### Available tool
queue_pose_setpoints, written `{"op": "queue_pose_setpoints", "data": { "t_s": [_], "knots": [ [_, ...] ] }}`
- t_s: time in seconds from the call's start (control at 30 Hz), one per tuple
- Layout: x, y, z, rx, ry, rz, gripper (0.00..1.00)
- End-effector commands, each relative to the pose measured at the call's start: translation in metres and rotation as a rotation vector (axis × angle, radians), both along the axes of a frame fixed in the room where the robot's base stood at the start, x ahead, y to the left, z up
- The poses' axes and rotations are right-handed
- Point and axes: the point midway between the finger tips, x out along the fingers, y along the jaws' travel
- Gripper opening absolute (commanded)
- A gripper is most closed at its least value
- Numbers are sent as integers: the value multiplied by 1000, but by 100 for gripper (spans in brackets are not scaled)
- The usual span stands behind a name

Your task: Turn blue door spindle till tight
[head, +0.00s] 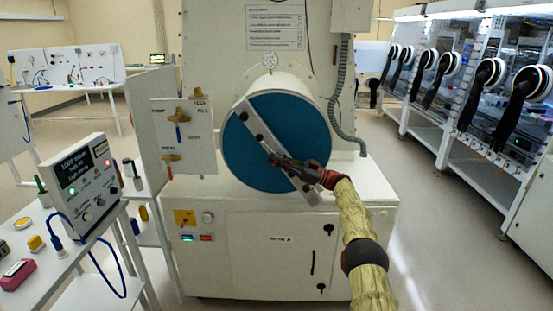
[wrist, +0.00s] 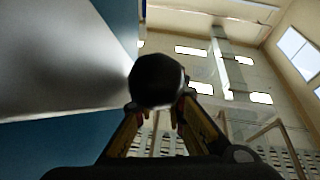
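The round blue door (head: 290,115) closes the end of a white cylindrical chamber in the head view. A pale bar (head: 249,114) runs diagonally across its face, from upper left to lower right. The dark spindle handle sits at the bar's middle; its rounded black end (wrist: 158,80) shows in the wrist view, in front of my fingertips. My gripper (head: 282,162) reaches in from the lower right. Its fingers converge on the handle, one on each side, and look shut on it. The black end hides the fingertips and the exact contact. The door also shows in the wrist view (wrist: 75,140).
A panel with brass valves (head: 183,135) stands left of the door. A conduit (head: 345,95) runs down on the right. A table with a display box (head: 82,185) is at left. Gloveboxes (head: 490,75) line the right, with clear floor before them.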

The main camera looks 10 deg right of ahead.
Motion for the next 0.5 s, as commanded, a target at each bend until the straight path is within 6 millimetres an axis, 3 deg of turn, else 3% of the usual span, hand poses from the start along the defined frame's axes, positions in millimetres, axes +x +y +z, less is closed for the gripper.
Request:
{"op": "queue_pose_setpoints", "data": {
  "t_s": [0.33, 0.5],
  "knots": [
    [-1, -1, 2, -1, -4, 0, 17],
    [-5, -13, -3, 0, -4, -1, 17]
  ]
}}
